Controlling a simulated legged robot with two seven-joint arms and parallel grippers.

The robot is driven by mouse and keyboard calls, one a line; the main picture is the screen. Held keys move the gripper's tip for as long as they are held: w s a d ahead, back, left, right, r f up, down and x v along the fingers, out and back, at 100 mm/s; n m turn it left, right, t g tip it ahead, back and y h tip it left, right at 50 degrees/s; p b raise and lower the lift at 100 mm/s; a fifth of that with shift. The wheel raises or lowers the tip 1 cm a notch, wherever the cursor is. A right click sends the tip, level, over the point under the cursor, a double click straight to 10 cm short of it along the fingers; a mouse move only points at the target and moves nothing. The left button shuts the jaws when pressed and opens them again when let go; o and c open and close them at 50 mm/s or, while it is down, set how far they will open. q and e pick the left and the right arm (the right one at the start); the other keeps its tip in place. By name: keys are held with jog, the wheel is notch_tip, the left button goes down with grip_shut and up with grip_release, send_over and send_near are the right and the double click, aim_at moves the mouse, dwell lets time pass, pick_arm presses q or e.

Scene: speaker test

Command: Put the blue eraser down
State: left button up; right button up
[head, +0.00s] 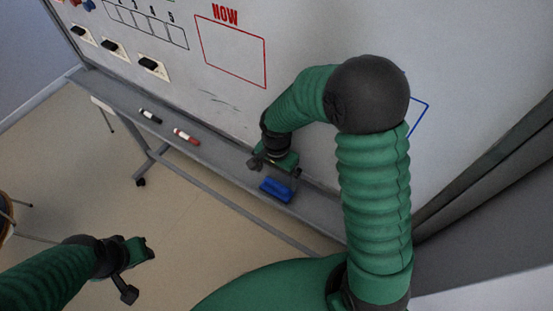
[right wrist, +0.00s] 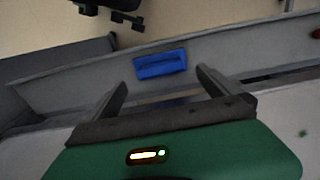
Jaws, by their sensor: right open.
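The blue eraser (head: 276,190) lies on the grey tray (head: 226,160) below the whiteboard in the head view. It also shows in the right wrist view (right wrist: 160,64), beyond and between the fingertips. My right gripper (head: 275,168) is at the tray, close beside the eraser. Its two fingers are spread apart in the right wrist view (right wrist: 162,78), with nothing held between them. My left gripper (head: 138,270) is at the lower left of the head view, over the floor and away from the tray.
A black marker (head: 150,116) and a red marker (head: 186,136) lie on the tray left of the eraser. The whiteboard (head: 290,40) rises behind the tray, with black switch-like pieces (head: 112,47) at its left. A stool (head: 6,215) stands at the far left.

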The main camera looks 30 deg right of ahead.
notch_tip(320, 180, up, 10)
jog(key=b, duration=0.1)
jog(key=n+t, duration=0.3)
jog(key=n, duration=0.9)
send_near(287, 202)
jog(key=a+f+b, duration=0.1)
jog(key=b, duration=0.2)
jog(key=a+f+b, duration=0.1)
jog(key=b, duration=0.3)
jog(key=shift+f+b, duration=0.3)
jog(key=shift+f, duration=0.05)
jog(key=shift+d, duration=0.15)
